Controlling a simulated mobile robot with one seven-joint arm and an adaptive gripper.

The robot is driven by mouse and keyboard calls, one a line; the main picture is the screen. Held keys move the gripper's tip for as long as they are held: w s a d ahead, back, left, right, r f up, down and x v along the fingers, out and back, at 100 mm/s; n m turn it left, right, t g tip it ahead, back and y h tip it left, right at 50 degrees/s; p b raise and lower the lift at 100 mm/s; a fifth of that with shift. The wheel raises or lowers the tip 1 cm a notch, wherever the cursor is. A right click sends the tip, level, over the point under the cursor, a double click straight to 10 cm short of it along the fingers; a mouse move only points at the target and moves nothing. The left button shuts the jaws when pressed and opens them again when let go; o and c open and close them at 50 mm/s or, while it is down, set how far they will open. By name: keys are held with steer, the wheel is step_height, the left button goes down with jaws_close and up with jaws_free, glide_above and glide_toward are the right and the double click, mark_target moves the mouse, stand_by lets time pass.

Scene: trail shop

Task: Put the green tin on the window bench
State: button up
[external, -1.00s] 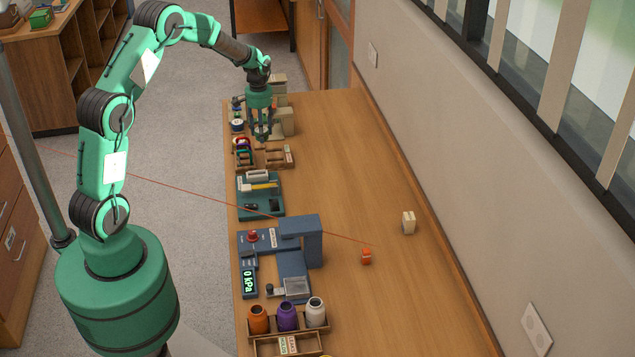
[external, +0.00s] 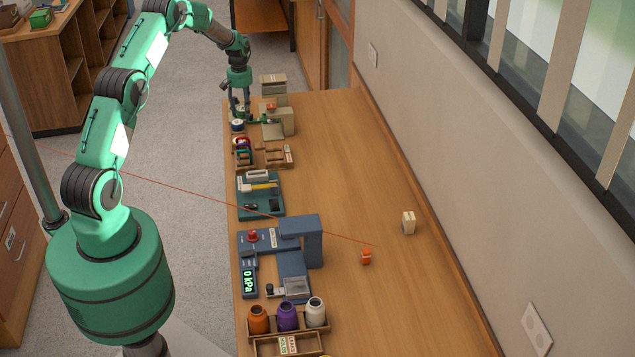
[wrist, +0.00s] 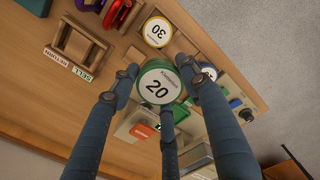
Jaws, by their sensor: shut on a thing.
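The green tin (wrist: 158,88) has a white round lid marked 20. It sits between the fingers of my gripper (wrist: 156,94) in the wrist view, and the fingers are shut on it. In the external view my gripper (external: 240,116) points down at the far left end of the long wooden bench (external: 345,180) beside the windowed wall. The tin cannot be made out clearly there. I cannot tell whether the tin still touches the surface below it.
A yellow-rimmed tin marked 30 (wrist: 157,31) and a blue-rimmed tin (wrist: 208,71) are close by. A wooden tray (wrist: 76,47), a blue press (external: 302,230) and several jars (external: 287,317) line the bench's left side. The bench's middle is mostly clear, with an orange item (external: 366,257) and a cream block (external: 408,222).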

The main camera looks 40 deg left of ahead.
steer(key=w+a+f+n+p, duration=0.1)
steer(key=a+f, duration=0.4)
steer(key=shift+f+p, duration=0.35)
steer(key=shift+f, duration=0.05)
steer(key=shift+f, duration=0.2)
stand_by(0.4)
steer(key=shift+f+b, duration=0.65)
steer(key=shift+f, duration=2.5)
